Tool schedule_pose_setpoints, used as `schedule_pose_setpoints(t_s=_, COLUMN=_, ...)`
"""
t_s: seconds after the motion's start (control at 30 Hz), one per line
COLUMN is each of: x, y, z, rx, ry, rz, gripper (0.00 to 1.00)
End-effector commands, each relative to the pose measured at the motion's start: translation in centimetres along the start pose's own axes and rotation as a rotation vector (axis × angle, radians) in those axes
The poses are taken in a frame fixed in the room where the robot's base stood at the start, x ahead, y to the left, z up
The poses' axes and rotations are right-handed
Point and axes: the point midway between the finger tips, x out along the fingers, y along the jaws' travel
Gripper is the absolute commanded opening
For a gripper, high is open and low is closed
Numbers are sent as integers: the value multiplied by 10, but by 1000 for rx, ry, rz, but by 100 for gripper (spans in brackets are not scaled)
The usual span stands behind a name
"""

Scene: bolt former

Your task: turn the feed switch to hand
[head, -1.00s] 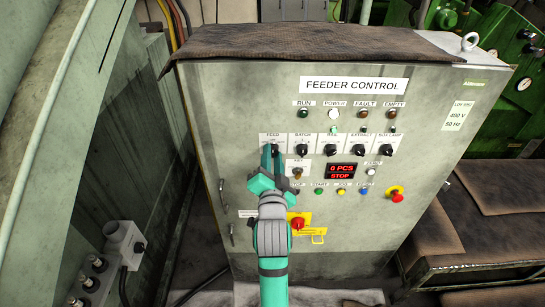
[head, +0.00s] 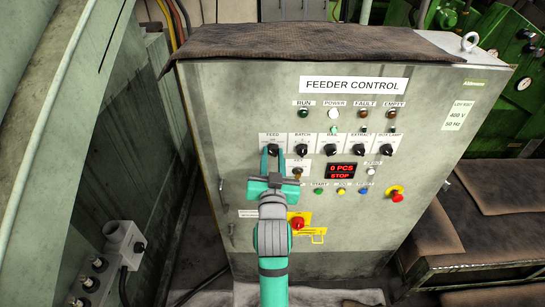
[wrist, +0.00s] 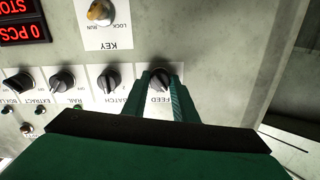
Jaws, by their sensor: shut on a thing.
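The feed switch (head: 273,149) is a black rotary knob under the FEED label, leftmost in the switch row on the feeder control cabinet. In the wrist view, which shows the panel upside down, the knob (wrist: 160,80) sits between my two fingers. My gripper (head: 273,155) reaches up to the panel and is shut on the knob, with a finger on either side (wrist: 160,88). The fingers and gripper body hide much of the FEED plate, so its position marks and the exact pointer direction cannot be read.
The batch switch (head: 302,150) is close to the right of the feed switch. The key switch (head: 297,174) is just below right. A display (head: 341,171) reads 0 PCS STOP. A red emergency button (head: 396,197) and a red-yellow main switch (head: 298,223) are lower.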

Motion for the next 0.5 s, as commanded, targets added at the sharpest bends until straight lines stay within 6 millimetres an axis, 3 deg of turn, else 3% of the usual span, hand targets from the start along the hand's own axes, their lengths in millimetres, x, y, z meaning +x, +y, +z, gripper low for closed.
schedule_pose_setpoints(t_s=0.5, x=0, y=-1, z=-1, rx=-178, ry=2, rz=-3, gripper=3)
